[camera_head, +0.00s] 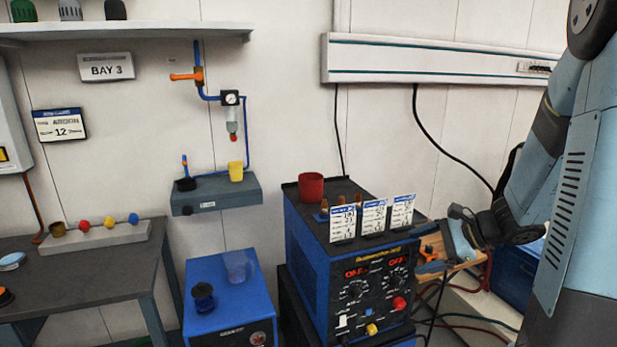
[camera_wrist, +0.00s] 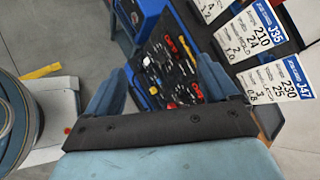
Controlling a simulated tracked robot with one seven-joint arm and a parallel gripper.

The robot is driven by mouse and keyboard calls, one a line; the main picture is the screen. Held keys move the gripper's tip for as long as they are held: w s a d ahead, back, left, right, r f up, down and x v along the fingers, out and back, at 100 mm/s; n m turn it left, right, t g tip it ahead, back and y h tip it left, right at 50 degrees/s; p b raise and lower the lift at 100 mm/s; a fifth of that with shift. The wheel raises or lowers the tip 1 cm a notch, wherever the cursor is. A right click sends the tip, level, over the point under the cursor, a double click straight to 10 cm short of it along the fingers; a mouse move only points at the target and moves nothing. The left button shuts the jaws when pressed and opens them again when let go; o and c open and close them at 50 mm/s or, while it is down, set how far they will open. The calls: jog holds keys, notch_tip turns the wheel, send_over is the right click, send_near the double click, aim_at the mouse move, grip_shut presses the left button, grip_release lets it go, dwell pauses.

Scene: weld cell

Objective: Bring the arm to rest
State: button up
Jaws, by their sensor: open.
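My arm comes down the right side of the head view, light blue and dark grey. My gripper (camera_head: 428,262) is beside the right side of the blue welding machine (camera_head: 310,255), pointing left. In the wrist view my gripper (camera_wrist: 160,84) shows two blue fingers spread apart with nothing between them. The machine's front panel, with red displays and knobs, lies beyond the fingers there. Whether the fingers touch the machine cannot be told.
A red cup (camera_head: 311,187) and several white cards (camera_head: 373,217) stand on the machine. A wooden board (camera_head: 455,268) is behind my gripper. A blue cabinet (camera_head: 225,290) and a grey table (camera_head: 90,270) stand left. A round drum (camera_wrist: 15,120) is left in the wrist view.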

jog(key=s+a+r+n+h, duration=0.2)
jog(key=s+r+n+h, duration=0.2)
jog(key=s+r+n, duration=0.3)
jog(key=s+a+r+n+h, duration=0.2)
jog(key=s+r+n+h, duration=0.3)
jog(key=s+r+n, duration=0.3)
jog(key=s+n, duration=0.1)
jog(key=s, duration=0.2)
jog(key=shift+s, duration=0.3)
